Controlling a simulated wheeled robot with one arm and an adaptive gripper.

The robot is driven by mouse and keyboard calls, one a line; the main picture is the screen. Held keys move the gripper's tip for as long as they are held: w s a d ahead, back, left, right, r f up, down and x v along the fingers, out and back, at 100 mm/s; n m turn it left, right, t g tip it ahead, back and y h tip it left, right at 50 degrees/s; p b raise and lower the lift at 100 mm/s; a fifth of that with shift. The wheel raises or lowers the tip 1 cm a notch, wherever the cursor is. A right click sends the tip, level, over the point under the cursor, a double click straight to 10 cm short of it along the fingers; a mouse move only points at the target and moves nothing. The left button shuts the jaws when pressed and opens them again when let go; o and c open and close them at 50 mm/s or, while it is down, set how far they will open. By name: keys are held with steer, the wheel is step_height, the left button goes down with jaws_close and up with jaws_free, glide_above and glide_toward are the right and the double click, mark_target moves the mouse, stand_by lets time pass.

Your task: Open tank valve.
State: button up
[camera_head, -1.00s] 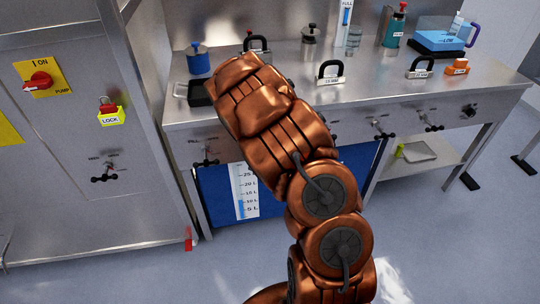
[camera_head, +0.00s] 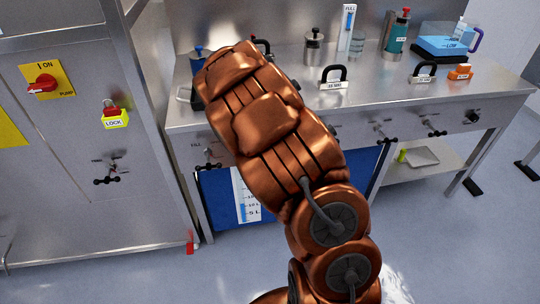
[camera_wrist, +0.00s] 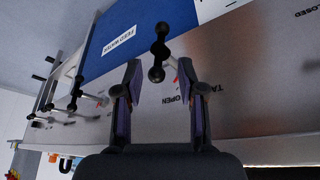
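In the wrist view, a black valve handle (camera_wrist: 157,74) with round knobs at its ends stands out from the metal panel, ahead of my gripper (camera_wrist: 159,66). My gripper is open, one finger on each side of the handle's near knob; I see no clear contact. A partly hidden label starting "TA" is beside the right finger. In the head view my copper arm covers the gripper and this handle.
A blue feed-water tank (camera_wrist: 125,35) is behind the panel. Other valve handles (camera_head: 386,138) line the bench front (camera_head: 480,108). Padlock-shaped weights (camera_head: 334,84) and bottles stand on the bench. A cabinet with a red pump switch (camera_head: 42,84) is at left.

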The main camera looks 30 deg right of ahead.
steer(key=shift+v, duration=2.35)
steer(key=shift+s, duration=0.1)
